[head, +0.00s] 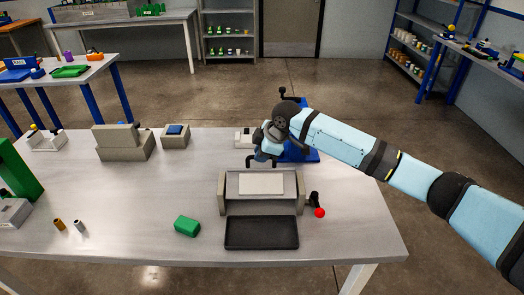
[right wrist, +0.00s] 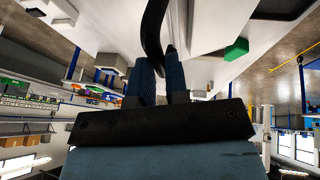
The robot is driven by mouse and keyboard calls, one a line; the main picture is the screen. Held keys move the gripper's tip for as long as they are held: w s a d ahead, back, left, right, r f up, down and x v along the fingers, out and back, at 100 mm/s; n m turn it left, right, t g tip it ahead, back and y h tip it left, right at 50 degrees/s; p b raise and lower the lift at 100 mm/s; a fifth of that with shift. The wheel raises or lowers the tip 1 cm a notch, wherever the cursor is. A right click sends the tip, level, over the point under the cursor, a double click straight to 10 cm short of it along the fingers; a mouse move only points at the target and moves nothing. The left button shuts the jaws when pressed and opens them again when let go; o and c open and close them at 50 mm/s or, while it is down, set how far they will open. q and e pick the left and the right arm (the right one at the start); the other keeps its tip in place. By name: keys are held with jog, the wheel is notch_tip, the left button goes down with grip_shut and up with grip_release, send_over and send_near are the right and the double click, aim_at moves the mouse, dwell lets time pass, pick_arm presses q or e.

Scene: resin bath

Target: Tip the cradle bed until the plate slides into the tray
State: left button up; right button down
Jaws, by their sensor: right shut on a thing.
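The grey cradle (head: 222,194) stands on the table, and its bed carries a flat white plate (head: 262,184). A shallow black tray (head: 262,233) lies in front of the cradle. My right gripper (head: 263,156) is at the cradle's back edge. In the right wrist view the fingers of this gripper (right wrist: 158,75) are shut on a black curved handle (right wrist: 154,30). In the head view the handle shows only in part, as dark pieces by the fingers. The plate lies on the bed, apart from the tray. My left gripper is in neither view.
A lever with a red knob (head: 319,212) is right of the cradle. A green block (head: 187,226) lies left of the tray. A blue-based device (head: 310,156) stands behind my right gripper. Grey blocks (head: 125,150) stand at the back left.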

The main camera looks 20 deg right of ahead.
aim_at(262, 180)
jog(key=shift+s+a+r+n+t+h+p, duration=0.2)
jog(key=shift+s+r+t+p, duration=0.25)
jog(key=shift+s+t+p, duration=0.25)
jog(key=shift+s+a+r+n+t+h+p, duration=0.1)
jog(key=shift+s+a+r+t+p, duration=0.1)
jog(key=shift+s+r+t+p, duration=0.35)
jog(key=shift+s+a+p, duration=0.15)
jog(key=shift+s+p, duration=0.45)
jog(key=shift+p, duration=0.2)
jog(key=shift+s, duration=0.1)
jog(key=shift+s+f, duration=0.1)
jog(key=shift+s+a+f, duration=0.1)
jog(key=shift+s+f, duration=0.05)
jog(key=c, duration=1.1)
grip_release()
jog(key=shift+r, duration=0.2)
